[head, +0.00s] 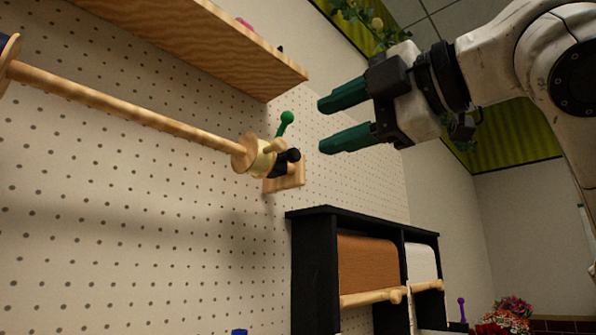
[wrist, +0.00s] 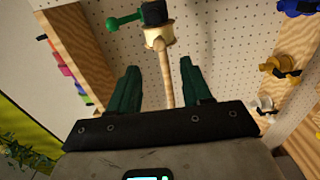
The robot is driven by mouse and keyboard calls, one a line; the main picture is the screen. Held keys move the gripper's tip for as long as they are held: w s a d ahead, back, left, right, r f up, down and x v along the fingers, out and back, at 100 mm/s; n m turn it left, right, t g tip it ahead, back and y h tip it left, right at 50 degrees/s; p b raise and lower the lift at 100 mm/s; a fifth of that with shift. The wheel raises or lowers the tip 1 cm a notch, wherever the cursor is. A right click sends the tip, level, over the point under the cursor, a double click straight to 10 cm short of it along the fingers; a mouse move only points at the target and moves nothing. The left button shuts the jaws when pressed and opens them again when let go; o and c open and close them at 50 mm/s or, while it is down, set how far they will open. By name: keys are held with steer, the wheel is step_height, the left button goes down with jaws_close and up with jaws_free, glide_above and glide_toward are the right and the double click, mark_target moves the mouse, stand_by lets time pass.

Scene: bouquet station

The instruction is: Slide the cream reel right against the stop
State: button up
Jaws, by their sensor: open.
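The cream reel (head: 263,161) sits on a wooden rod (head: 130,109) near its right end, with a round wooden flange on its left side. A black piece with a knob (head: 285,163) is close on its right; I cannot tell whether they touch. A green-knobbed lever (head: 285,122) rises behind. My gripper (head: 322,126) is open and empty, right of the rod's end and apart from the reel. In the wrist view, the reel (wrist: 159,35) shows beyond my open fingers (wrist: 159,68), with the black piece (wrist: 152,13) and green lever (wrist: 124,20) beyond it.
A wooden shelf (head: 190,38) overhangs the rod in front of the pegboard (head: 110,220). A black cabinet (head: 313,270) with paper rolls stands below right.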

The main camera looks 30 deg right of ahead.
mark_target(284, 144)
steer(key=x, duration=1)
steer(key=shift+w+p, duration=0.25)
steer(key=shift+p, duration=0.05)
jaws_close()
